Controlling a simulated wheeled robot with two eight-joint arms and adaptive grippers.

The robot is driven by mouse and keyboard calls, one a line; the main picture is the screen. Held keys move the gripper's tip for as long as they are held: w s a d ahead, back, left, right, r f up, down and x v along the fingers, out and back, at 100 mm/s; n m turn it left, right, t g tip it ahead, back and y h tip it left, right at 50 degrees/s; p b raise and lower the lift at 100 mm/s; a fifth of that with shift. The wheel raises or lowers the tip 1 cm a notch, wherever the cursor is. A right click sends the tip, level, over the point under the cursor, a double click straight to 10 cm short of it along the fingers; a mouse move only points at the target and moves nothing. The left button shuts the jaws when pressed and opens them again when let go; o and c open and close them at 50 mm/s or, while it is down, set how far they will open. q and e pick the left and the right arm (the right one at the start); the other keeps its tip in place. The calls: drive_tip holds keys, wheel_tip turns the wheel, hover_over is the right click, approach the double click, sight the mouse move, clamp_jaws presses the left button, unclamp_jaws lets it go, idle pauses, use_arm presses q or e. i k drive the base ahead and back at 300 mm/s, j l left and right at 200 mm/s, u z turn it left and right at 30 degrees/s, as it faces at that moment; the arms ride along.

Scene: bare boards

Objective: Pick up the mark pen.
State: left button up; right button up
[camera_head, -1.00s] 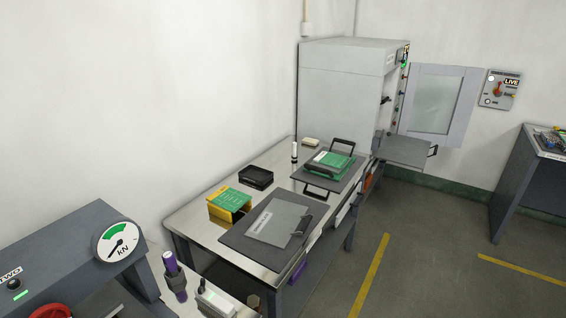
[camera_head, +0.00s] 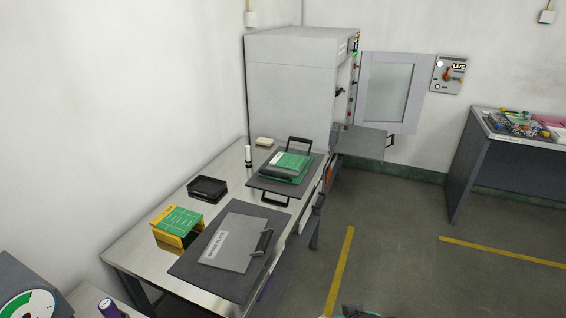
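A slim white and black upright object (camera_head: 248,156), which looks like the mark pen, stands near the back edge of the metal-topped table (camera_head: 140,245). It is left of a dark tray (camera_head: 257,181) that bears a green stack, and is apart from it. Neither gripper can be made out. A small dark part shows at the bottom edge, too cut off to identify.
A black box (camera_head: 207,189), a yellow and green box (camera_head: 177,226) and a dark mat with a grey plate (camera_head: 231,242) occupy the table. A grey cabinet (camera_head: 290,90) stands behind it. The floor to the right (camera_head: 400,225) is open.

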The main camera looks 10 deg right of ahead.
sight(249, 160)
drive_tip(key=k, duration=0.25)
drive_tip(key=k+z, duration=0.15)
drive_tip(key=z, duration=0.25)
drive_tip(key=k+z, duration=0.1)
drive_tip(key=z, duration=0.3)
drive_tip(key=k+l+z, duration=0.1)
drive_tip(key=z, duration=0.3)
drive_tip(key=i+l+z, duration=0.1)
drive_tip(key=i, duration=0.4)
drive_tip(key=i+l+z, duration=0.1)
drive_tip(key=i+l, duration=0.15)
drive_tip(key=i, duration=0.25)
drive_tip(key=i+l+z, duration=0.1)
drive_tip(key=i, duration=0.4)
drive_tip(key=i+j+u, duration=0.15)
drive_tip(key=i+u, duration=0.75)
drive_tip(key=i, duration=0.2)
drive_tip(key=i+l+u, duration=0.3)
drive_tip(key=i+u, duration=0.2)
drive_tip(key=i+j+u, duration=0.2)
drive_tip(key=i+u, duration=1.15)
drive_tip(key=k+l, duration=0.05)
